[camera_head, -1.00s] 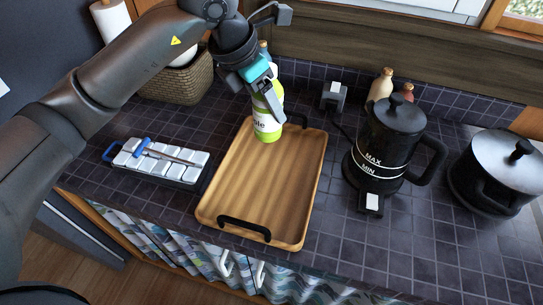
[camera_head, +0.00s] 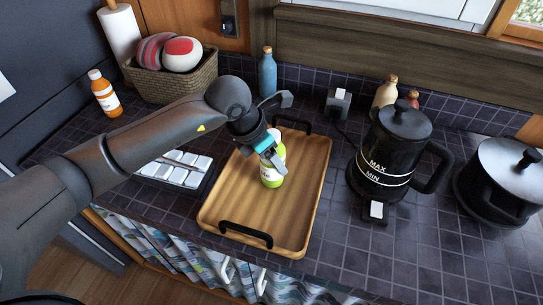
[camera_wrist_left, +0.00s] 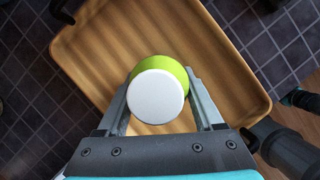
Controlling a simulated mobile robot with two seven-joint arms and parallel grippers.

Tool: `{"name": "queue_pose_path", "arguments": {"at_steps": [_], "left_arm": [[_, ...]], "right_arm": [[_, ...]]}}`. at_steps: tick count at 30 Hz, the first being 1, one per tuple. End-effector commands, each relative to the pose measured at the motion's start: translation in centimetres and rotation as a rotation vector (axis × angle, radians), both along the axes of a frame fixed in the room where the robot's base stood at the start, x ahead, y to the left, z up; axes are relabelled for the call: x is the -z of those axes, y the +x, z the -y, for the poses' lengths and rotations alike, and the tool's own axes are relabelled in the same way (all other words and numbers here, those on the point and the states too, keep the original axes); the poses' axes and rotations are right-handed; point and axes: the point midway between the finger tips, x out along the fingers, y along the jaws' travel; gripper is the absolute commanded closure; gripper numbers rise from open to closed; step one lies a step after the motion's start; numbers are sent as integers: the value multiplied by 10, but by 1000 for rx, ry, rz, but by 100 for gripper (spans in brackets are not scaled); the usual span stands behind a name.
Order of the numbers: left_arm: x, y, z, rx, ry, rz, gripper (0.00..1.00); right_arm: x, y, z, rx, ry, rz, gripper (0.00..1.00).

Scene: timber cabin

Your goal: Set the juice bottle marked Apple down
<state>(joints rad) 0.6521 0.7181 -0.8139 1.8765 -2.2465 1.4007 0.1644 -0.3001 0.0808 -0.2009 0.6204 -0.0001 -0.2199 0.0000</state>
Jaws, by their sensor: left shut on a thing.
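The green juice bottle (camera_head: 272,178) has a pale cap and a white label, mostly hidden by my gripper. My left gripper (camera_head: 268,153) is shut on it and holds it upright over the wooden tray (camera_head: 240,205). I cannot tell whether its base touches the tray. In the left wrist view the bottle's white cap (camera_wrist_left: 157,96) and green shoulder (camera_wrist_left: 150,66) sit between the two fingers, with the tray (camera_wrist_left: 95,45) below. My right gripper is not in view.
A black kettle (camera_head: 392,145) stands right of the tray, with a dark pot (camera_head: 500,180) beyond it. A rack of white blocks (camera_head: 175,172) lies left, partly behind my arm. A blue bottle (camera_head: 267,75), basket (camera_head: 170,83) and orange bottle (camera_head: 105,95) stand behind. The tray's front is clear.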

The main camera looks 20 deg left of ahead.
Motion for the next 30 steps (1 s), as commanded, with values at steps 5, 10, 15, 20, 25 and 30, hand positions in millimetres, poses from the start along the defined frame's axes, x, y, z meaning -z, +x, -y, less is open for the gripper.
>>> {"name": "queue_pose_path", "arguments": {"at_steps": [5, 10, 15, 20, 25, 30], "left_arm": [[0, 1, 0, 0, -1, 3, 100], [2, 0, 0, 0, 0, 0, 20], [2, 0, 0, 0, 0, 0, 2], [2, 0, 0, 0, 0, 0, 2], [-1, 0, 0, 0, 0, 0, 2], [-24, -6, -6, 0, 1, 6, 2]], "right_arm": [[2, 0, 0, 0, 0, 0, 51], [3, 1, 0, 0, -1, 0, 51], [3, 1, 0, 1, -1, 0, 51], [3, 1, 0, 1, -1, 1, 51], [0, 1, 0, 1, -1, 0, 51], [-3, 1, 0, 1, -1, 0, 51]]}}
